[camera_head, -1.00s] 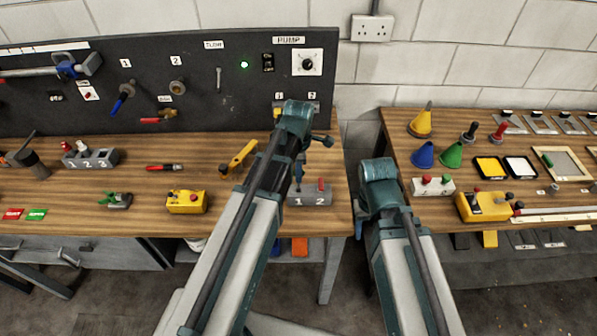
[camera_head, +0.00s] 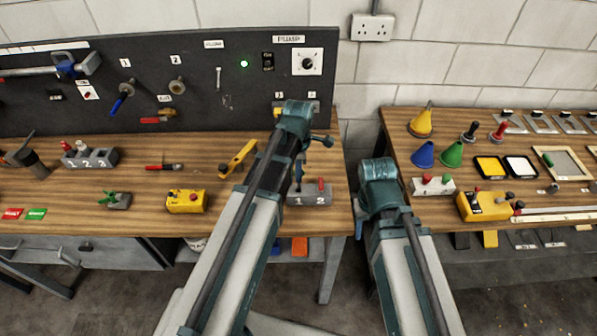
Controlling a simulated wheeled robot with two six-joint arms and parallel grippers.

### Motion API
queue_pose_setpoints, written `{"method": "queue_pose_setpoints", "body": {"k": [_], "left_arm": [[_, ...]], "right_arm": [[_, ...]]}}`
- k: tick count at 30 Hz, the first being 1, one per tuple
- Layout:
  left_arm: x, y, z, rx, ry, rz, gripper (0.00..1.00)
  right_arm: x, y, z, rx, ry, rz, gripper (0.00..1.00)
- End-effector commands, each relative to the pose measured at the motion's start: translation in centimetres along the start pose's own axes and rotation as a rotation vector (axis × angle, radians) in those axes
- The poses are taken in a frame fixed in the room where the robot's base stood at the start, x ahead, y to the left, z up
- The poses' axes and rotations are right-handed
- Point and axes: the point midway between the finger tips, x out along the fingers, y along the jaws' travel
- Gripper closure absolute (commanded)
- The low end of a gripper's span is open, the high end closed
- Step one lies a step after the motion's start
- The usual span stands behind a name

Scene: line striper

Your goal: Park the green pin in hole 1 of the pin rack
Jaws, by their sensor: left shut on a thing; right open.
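The pin rack (camera_head: 312,198) is a grey block marked 1 and 2 near the bench's right front edge. A red pin (camera_head: 321,184) stands at its hole 2. My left gripper (camera_head: 299,178) points down over the hole 1 side of the rack, mostly hidden behind my own arm. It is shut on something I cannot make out. I cannot see the green pin clearly; the gripper and arm cover that spot, so I cannot tell whether it is in hole 1. My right arm is folded at the right; its gripper is hidden behind the arm.
A yellow lever piece (camera_head: 239,159) and a yellow box (camera_head: 186,201) lie left of my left arm. A grey block marked 1 2 3 (camera_head: 90,159) stands farther left. A gap separates this bench from the right bench, where a white button box (camera_head: 433,187) stands.

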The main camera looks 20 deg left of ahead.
Motion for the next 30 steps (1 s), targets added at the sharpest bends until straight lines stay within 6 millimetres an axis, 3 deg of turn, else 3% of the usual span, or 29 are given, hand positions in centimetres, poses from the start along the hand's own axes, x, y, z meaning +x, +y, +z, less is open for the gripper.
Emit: {"method": "queue_pose_setpoints", "body": {"k": [30], "left_arm": [[1.5,0.0,0.0,0.000,0.000,0.000,1.00]], "right_arm": [[1.5,-0.1,-0.1,0.000,0.000,0.000,0.50]]}}
